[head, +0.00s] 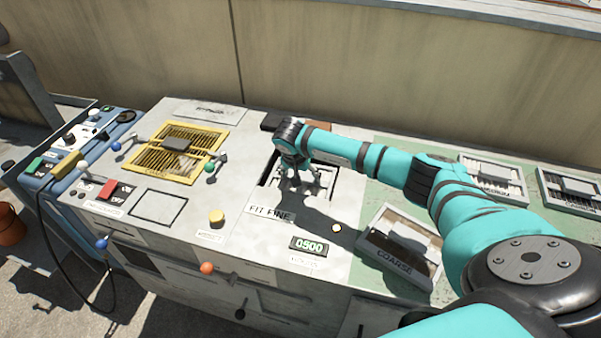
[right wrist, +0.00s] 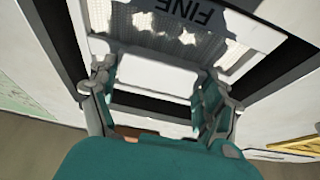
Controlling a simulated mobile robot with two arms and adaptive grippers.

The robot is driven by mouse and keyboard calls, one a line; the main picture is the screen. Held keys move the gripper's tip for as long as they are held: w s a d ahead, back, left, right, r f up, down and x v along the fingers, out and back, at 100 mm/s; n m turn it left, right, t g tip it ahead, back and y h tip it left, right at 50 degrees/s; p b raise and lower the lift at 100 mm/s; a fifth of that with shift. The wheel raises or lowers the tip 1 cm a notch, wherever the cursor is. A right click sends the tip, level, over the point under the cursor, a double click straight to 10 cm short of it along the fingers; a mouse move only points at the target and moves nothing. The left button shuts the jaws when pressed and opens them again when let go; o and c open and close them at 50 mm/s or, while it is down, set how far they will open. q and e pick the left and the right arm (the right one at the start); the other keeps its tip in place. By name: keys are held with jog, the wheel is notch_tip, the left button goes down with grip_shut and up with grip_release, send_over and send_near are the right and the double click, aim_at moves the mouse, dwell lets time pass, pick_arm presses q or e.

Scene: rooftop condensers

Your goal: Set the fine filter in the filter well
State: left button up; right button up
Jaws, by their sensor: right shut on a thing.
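The fine filter (right wrist: 233,47), a white-framed panel with a pale mesh and the word FINE, lies below my right gripper (right wrist: 155,88) in the right wrist view. The fingers are shut on its pale grip block. In the head view my right gripper (head: 297,178) reaches down over the filter well (head: 267,186), a dark-edged opening behind the FIT FINE label. The white filter (head: 318,193) shows within the well's outline, partly hidden by the gripper and its shadow. Dark gaps show around it; I cannot tell whether it is fully seated. My left gripper is not in view.
A coarse filter (head: 400,248) lies tilted at the bench's front right. Two more framed filters (head: 493,180) (head: 571,190) lie on the green area. A yellow grille (head: 180,152) with levers, buttons and a 0500 display (head: 310,245) occupy the panel. A wall (head: 350,75) stands behind.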

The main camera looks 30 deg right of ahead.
jog(key=shift+f, duration=0.1)
jog(key=o, duration=1.2)
jog(key=v, duration=1.2)
jog(key=shift+d, duration=0.1)
